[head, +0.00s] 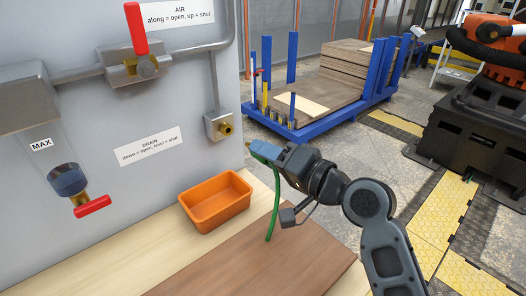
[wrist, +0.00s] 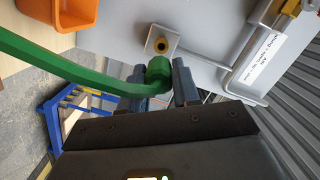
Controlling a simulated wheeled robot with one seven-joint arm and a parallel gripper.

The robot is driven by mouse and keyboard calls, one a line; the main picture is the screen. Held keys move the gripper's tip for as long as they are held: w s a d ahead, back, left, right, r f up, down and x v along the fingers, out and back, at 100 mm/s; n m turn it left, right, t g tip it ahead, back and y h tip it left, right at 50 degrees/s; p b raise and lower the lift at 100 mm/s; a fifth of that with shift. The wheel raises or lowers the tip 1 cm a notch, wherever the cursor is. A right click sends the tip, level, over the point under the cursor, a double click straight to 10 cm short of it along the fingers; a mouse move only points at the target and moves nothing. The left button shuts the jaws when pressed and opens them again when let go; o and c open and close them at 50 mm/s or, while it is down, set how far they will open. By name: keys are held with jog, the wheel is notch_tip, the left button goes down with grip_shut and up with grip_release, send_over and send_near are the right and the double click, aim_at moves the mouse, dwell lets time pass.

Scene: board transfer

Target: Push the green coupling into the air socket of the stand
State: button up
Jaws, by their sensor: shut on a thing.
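The green coupling (wrist: 158,69) sits between the fingers of my gripper (wrist: 159,82), which is shut on it. Its green hose (wrist: 80,72) runs off to the left in the wrist view; in the head view the hose (head: 273,212) hangs down to the board. The brass air socket (wrist: 161,45) on its grey block lies beyond the coupling, with a gap between them. In the head view the socket (head: 226,128) is on the stand's (head: 80,110) right edge, up and left of my gripper (head: 264,152). Fingers hide much of the coupling there.
The air valve's red handle (head: 136,28) points up. The red drain handle (head: 93,206) is roughly level, under the bowl marked MAX. An orange bin (head: 216,217) stands on the bench below the socket. A blue rack of boards (head: 300,127) stands behind on the floor.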

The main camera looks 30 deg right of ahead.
jog(key=shift+d+x, duration=0.15)
jog(key=shift+x, duration=1.25)
jog(key=shift+d+x, duration=0.2)
jog(key=shift+x, duration=1.25)
jog(key=shift+w+a+r, duration=0.1)
jog(key=shift+w, duration=0.45)
jog(key=shift+w+a+r, duration=0.1)
jog(key=shift+w, duration=0.45)
grip_shut()
jog(key=o, duration=1.1)
grip_release()
jog(key=shift+s, duration=0.1)
jog(key=b+v, duration=0.1)
jog(key=v, duration=0.6)
jog(key=shift+s, duration=0.35)
